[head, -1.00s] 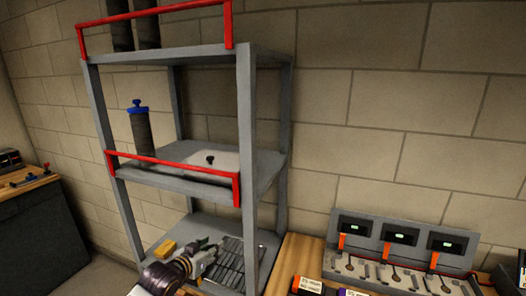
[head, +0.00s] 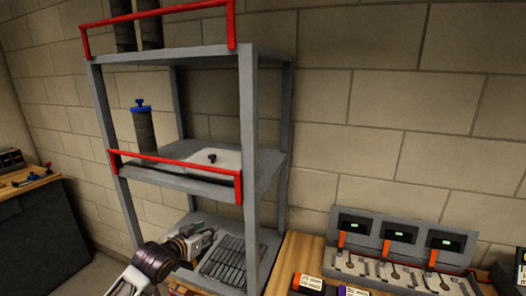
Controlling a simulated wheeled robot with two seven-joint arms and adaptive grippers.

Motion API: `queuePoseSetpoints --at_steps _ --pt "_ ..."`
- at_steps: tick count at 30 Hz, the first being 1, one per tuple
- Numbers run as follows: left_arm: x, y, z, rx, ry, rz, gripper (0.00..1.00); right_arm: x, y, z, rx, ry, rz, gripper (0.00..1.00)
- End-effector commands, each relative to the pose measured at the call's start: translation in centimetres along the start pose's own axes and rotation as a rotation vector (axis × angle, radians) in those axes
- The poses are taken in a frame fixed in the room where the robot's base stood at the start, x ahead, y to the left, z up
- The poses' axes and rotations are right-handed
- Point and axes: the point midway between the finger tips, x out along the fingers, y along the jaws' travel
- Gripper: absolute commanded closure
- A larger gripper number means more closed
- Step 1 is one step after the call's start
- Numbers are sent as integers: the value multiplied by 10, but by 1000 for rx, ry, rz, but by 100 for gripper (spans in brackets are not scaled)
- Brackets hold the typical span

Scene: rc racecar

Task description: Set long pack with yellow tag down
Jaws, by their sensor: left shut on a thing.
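My left gripper (head: 200,242) reaches in over the bottom shelf (head: 264,238) of the grey rack, with its arm coming up from the lower left. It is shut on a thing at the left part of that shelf. The held long pack is mostly hidden by the gripper and wrist, and I cannot make out its yellow tag. I cannot tell whether the pack touches the shelf. A slotted dark grille (head: 226,262) lies on the shelf just right of the gripper. My right gripper is not in view.
The rack's middle shelf (head: 262,168) holds a dark cylinder with a blue cap (head: 143,130) behind a red rail. Grey posts frame the bottom shelf. A charger with several bays (head: 400,245) and labelled packs (head: 308,284) stand on the wooden bench at right.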

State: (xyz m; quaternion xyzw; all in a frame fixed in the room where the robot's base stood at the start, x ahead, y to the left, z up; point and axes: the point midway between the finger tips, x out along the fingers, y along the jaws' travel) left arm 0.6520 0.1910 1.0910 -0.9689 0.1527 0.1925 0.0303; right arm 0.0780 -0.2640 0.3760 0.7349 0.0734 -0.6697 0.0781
Motion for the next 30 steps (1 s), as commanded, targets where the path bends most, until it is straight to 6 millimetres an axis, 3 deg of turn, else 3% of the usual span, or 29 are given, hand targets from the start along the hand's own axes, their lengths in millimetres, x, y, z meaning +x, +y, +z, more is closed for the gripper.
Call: queuePoseSetpoints --at_steps 8,14,22,30 --pt "-13 -4 -32 -12 6 -28 100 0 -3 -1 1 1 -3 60" --pt "-24 -5 -40 -28 4 -58 100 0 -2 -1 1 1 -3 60" --pt "-35 -6 -30 -47 2 -104 100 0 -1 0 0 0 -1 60" --pt "-44 -8 -3 -68 0 -154 100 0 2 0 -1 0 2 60"
